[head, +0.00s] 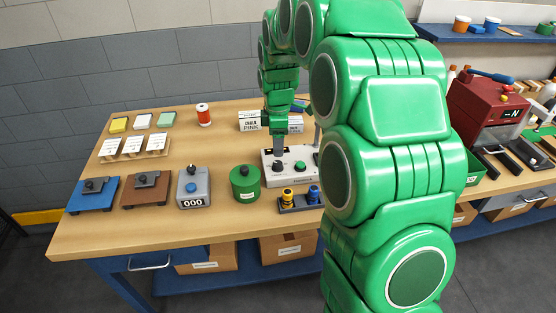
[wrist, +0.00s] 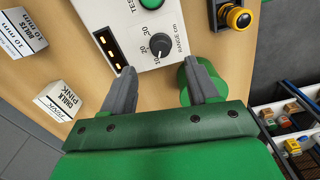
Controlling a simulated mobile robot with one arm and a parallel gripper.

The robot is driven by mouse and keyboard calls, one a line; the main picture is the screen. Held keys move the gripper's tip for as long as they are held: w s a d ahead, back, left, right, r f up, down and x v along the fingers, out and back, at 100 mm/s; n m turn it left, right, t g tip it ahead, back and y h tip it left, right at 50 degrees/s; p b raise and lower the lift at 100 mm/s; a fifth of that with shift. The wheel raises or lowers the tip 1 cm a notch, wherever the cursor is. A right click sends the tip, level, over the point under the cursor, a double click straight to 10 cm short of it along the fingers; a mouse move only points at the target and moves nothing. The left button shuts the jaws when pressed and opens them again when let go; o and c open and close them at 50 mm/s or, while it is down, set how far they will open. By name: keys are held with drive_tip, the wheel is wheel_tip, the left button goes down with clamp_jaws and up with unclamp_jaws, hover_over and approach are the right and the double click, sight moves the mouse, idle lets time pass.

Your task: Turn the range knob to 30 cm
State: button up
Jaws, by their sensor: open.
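The range knob (wrist: 161,44) is a round black knob on a white panel (wrist: 180,25), marked "RANGE cm" with small numbers around it in the wrist view. Which number its pointer meets is too small to tell. In the head view the knob (head: 278,168) sits at the front left of the white device (head: 299,178). My gripper (wrist: 159,67) is open and empty. Its two grey fingers are spread wider than the knob, with the knob just beyond the tips. In the head view my gripper (head: 279,147) points down above the knob.
A green button (wrist: 151,3) marked TEST and a slot with orange lights (wrist: 110,48) are on the same panel. A green canister (head: 244,183) stands left of the device. Yellow and blue posts (head: 288,194) stand in front. My arm hides the bench's right part.

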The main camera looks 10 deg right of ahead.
sight(278, 163)
wheel_tip(278, 163, down, 7)
drive_tip(key=shift+f, duration=0.15)
idle(0.4)
drive_tip(key=c, duration=1)
drive_tip(key=shift+c, duration=0.2)
